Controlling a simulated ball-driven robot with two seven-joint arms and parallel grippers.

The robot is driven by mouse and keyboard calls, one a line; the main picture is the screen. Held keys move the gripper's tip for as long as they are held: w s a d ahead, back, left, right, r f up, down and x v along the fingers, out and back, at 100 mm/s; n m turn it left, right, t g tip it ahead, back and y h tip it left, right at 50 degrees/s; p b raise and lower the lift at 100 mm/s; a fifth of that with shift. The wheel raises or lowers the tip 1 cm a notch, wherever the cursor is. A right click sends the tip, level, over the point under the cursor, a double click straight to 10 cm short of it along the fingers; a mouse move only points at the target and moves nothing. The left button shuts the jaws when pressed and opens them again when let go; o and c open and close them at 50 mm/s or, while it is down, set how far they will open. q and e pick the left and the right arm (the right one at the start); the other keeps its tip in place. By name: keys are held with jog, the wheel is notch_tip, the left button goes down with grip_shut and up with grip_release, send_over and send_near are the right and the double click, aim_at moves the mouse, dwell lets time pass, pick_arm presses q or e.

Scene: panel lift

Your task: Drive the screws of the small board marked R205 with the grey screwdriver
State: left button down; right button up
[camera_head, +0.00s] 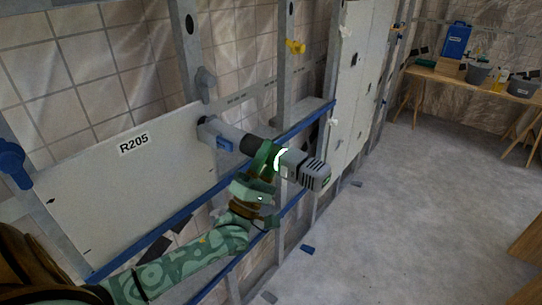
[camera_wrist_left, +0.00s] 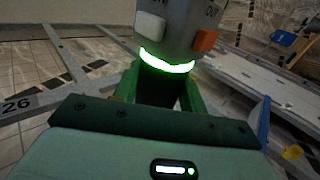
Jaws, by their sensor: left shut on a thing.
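The small board (camera_head: 95,205) marked R205 is pale grey and sits against the metal studs at the left of the head view, above a blue rail. My left gripper (camera_head: 268,160) is shut on the grey screwdriver (camera_head: 314,174), which has a glowing ring. In the left wrist view the screwdriver (camera_wrist_left: 185,30) shows a white and an orange button above the green fingers. Its nose points left to the board's upper right corner; whether the tip touches a screw is hidden. My right gripper is not in view.
A blue clamp (camera_head: 12,160) is at the board's left edge, and a grey fitting (camera_head: 206,84) is on the stud above its right corner. A yellow clip (camera_head: 295,47) hangs on another stud. A workbench (camera_head: 475,84) stands far right. The floor between is mostly clear.

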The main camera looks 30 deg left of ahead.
aim_at(279, 170)
pick_arm(q)
jog(key=shift+a+r, duration=0.25)
jog(key=shift+a, duration=0.25)
dwell(1.6)
dwell(1.0)
jog(key=shift+s+d+f+p, duration=0.15)
jog(key=shift+d+p, duration=0.25)
jog(key=shift+d, duration=1.8)
